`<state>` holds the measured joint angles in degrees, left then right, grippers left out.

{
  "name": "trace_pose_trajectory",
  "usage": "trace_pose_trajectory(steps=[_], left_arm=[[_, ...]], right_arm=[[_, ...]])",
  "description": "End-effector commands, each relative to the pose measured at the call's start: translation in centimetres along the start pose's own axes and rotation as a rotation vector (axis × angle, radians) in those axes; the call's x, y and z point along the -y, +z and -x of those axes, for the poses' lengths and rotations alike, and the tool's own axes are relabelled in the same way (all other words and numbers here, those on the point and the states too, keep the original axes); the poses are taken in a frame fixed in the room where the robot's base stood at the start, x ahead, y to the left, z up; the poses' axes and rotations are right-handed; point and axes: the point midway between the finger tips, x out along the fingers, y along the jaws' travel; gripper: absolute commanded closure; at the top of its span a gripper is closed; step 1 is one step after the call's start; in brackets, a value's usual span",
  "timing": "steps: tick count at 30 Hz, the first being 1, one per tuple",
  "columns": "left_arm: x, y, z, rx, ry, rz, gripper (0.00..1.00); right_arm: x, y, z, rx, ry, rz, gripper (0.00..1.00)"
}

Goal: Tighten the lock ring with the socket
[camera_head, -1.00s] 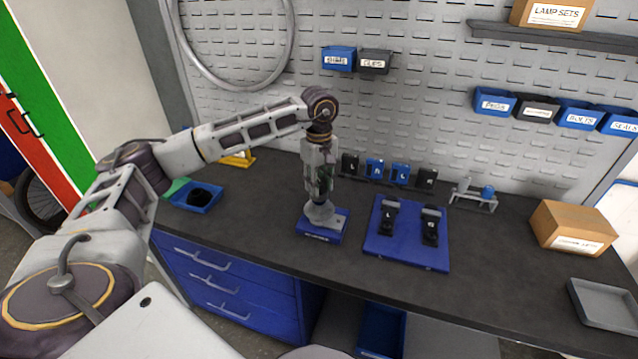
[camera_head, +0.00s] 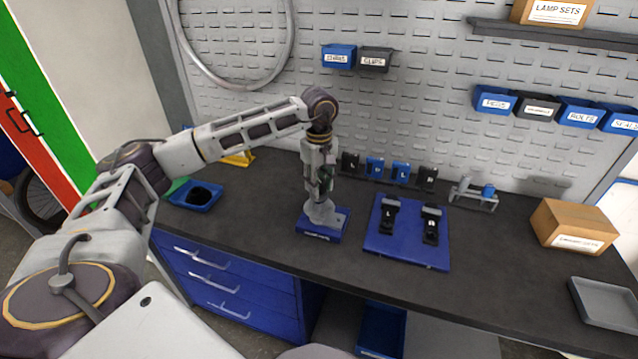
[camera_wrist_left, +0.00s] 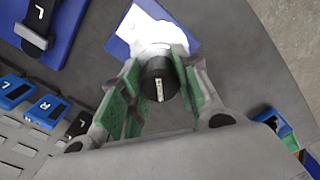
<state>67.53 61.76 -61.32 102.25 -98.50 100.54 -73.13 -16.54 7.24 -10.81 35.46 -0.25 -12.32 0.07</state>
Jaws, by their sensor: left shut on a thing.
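My left gripper (camera_head: 321,188) points straight down over a blue block (camera_head: 318,236) with a grey fitting (camera_head: 322,214) on it, standing on the bench. In the left wrist view the gripper (camera_wrist_left: 152,88) has its green-padded fingers shut on a dark round socket (camera_wrist_left: 158,76) with a small white mark on its end. The socket stands over the bright grey top of the blue block (camera_wrist_left: 118,47). The lock ring is hidden under the socket and fingers, so I cannot tell how they meet. My right gripper is out of view.
Right of the block lies a blue board (camera_head: 408,253) with two black lettered parts. Behind it stand several blue and black lettered parts (camera_head: 374,168). A blue tray (camera_head: 196,196) is at left; a small rack (camera_head: 473,196), a carton (camera_head: 572,228) and a grey tray (camera_head: 603,303) are at right.

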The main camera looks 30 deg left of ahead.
Motion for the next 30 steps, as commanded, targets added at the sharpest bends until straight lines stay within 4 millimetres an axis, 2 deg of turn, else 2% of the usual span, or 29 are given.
trace_pose_trajectory(steps=[11, 26, 27, 30], left_arm=[[0.0, 0.0, -0.3, 0.0, 0.001, 0.0, 0.94], [0.0, 0.0, -0.5, 0.001, -0.001, 0.0, 0.94], [0.0, 0.0, -0.5, 0.001, -0.002, -0.001, 0.72], [0.0, 0.0, -0.5, 0.001, -0.002, -0.001, 0.85]], right_arm=[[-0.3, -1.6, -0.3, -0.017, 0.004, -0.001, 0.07], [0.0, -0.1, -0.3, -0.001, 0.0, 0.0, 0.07], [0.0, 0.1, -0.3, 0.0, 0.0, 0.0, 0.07], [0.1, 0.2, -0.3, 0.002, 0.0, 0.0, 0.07]])
